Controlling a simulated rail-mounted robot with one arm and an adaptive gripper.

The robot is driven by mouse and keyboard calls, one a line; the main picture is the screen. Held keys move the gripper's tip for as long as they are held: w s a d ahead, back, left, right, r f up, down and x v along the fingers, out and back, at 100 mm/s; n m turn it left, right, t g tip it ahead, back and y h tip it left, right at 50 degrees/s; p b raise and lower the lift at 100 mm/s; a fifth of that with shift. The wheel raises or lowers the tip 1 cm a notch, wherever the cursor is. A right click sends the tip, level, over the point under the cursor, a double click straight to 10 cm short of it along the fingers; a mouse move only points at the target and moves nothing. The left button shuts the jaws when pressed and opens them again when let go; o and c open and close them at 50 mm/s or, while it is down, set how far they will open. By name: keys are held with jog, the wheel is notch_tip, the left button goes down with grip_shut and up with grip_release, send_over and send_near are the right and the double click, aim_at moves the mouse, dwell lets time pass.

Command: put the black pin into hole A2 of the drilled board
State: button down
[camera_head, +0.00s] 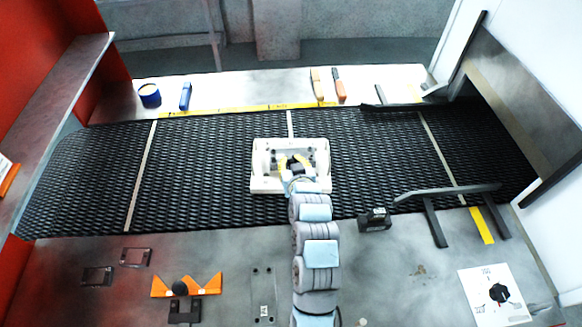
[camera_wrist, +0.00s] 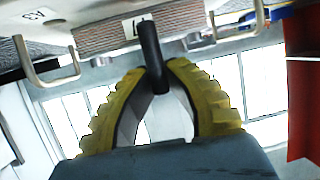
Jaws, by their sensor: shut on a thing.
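The black pin (camera_wrist: 153,60) is a dark cylinder held between the yellow fingers of my gripper (camera_wrist: 154,72) in the wrist view. My gripper (camera_head: 294,162) is shut on it and is over the pale drilled board (camera_head: 262,184) on the mesh belt in the head view. In the wrist view the board's underside or edge (camera_wrist: 95,36) shows along the top, with a label reading A3 at its left. The pin's far end overlaps the board's edge there; I cannot tell whether they touch. Hole A2 cannot be made out.
The black mesh belt (camera_head: 200,170) runs across the middle, mostly clear. A black angled bar on legs (camera_head: 447,192) and a small dark block (camera_head: 375,219) stand right of my arm. An orange bracket (camera_head: 186,286) lies at the front left. Tools lie along the back ledge.

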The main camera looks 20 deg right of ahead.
jog(key=shift+w+f, duration=0.3)
jog(key=shift+f, duration=0.05)
jog(key=shift+d+f, duration=0.1)
jog(key=shift+f, duration=1.45)
jog(key=shift+f, duration=0.1)
jog(key=c, duration=1.1)
grip_release()
jog(key=shift+c, duration=0.2)
